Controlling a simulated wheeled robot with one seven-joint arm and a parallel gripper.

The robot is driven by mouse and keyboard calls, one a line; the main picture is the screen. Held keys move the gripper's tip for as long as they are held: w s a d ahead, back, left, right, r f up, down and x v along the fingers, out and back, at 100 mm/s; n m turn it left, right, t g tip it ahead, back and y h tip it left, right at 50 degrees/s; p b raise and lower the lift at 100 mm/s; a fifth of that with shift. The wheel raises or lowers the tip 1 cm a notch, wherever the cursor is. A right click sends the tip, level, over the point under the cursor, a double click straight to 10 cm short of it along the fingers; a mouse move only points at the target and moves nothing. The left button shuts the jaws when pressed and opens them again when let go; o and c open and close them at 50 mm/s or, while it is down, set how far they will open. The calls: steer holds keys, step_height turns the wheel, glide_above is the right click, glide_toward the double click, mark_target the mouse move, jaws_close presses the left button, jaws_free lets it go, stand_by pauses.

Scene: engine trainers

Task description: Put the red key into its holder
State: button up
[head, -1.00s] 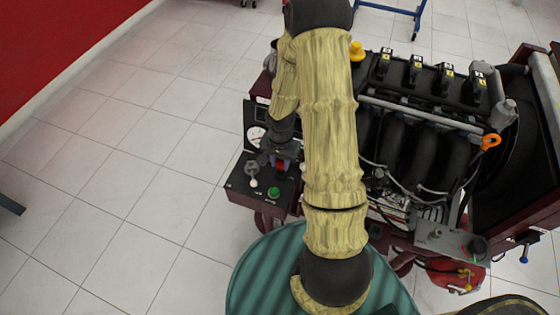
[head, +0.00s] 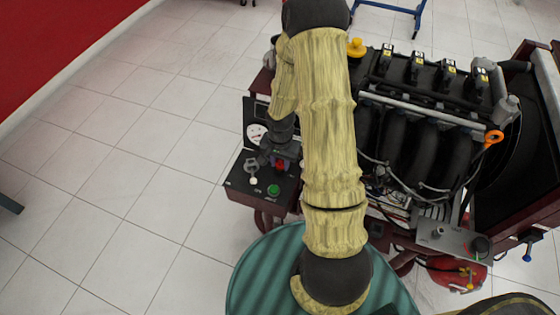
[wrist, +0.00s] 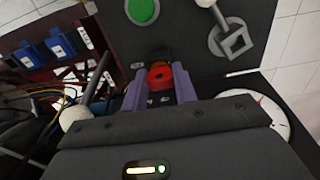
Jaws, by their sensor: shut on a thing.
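The red key (wrist: 160,77) is between the two purple-grey fingers of my gripper (wrist: 159,86) in the wrist view. My gripper is shut on it, low over the dark control panel (wrist: 180,25). In the head view the red key (head: 281,164) shows as a small red patch at the tip of my gripper (head: 283,158), over the panel's right part. A dark spot lies just beyond the key in the wrist view. I cannot make out the holder there, nor whether the key is inside it or above it.
The panel has a green button (head: 273,190) and a metal toggle with a white tip (head: 253,181) left of it. A round white gauge (wrist: 268,114) is close beside my gripper. The engine (head: 420,130) stands right of my arm. Open tiled floor is on the left.

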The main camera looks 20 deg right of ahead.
steer(key=o, duration=1.4)
steer(key=shift+c, duration=0.2)
steer(key=shift+r, duration=0.15)
steer(key=shift+r+p, duration=1.35)
steer(key=shift+p, duration=0.05)
steer(key=shift+r+p, duration=2.2)
steer(key=shift+r, duration=0.3)
